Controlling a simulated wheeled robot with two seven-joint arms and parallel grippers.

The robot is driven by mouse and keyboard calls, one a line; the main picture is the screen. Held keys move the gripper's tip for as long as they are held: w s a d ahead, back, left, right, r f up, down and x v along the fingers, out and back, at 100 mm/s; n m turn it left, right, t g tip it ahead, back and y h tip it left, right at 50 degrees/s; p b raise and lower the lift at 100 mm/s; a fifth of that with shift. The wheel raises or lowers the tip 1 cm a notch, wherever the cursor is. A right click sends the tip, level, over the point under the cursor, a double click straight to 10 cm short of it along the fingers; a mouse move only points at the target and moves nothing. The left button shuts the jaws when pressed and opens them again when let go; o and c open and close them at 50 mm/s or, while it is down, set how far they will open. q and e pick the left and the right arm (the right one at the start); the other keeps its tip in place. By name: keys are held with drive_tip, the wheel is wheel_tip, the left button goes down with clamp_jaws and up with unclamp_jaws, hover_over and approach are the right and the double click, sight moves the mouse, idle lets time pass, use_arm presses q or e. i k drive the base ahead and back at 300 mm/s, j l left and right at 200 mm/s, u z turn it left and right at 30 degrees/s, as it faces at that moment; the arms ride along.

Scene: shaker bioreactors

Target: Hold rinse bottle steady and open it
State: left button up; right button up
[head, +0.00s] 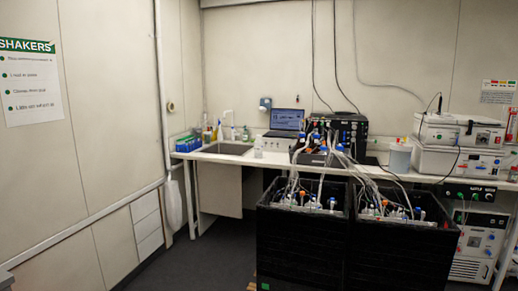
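Several small bottles stand at the sink on the back bench. A slim pale bottle (220,131) stands upright behind the sink (226,149). A small whitish bottle (258,147) stands upright on the bench just right of the sink. A small dark-topped bottle (245,133) stands behind it. I cannot tell which of these is the rinse bottle, and their caps are too small to make out. Neither of my grippers shows in the head view, and nothing is seen touching the bottles.
Two black crates (300,245) full of tubes and bottles stand before the bench (205,156), blocking its middle. A laptop (286,121), a clear container (400,157) and stacked white instruments (458,146) stand on the bench. Blue boxes (187,144) sit left of the sink. The floor (200,265) front left is clear.

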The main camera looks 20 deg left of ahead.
sight(258, 142)
drive_tip(key=i+j+u, duration=0.95)
drive_tip(key=i, duration=0.25)
drive_tip(key=i+u, duration=0.35)
drive_tip(key=i+z, duration=0.1)
drive_tip(key=i, duration=0.5)
drive_tip(key=i+j+z, duration=0.1)
drive_tip(key=i, duration=0.45)
drive_tip(key=i+j, duration=0.2)
drive_tip(key=i, duration=0.4)
drive_tip(key=i+j+z, duration=0.15)
drive_tip(key=i, duration=0.45)
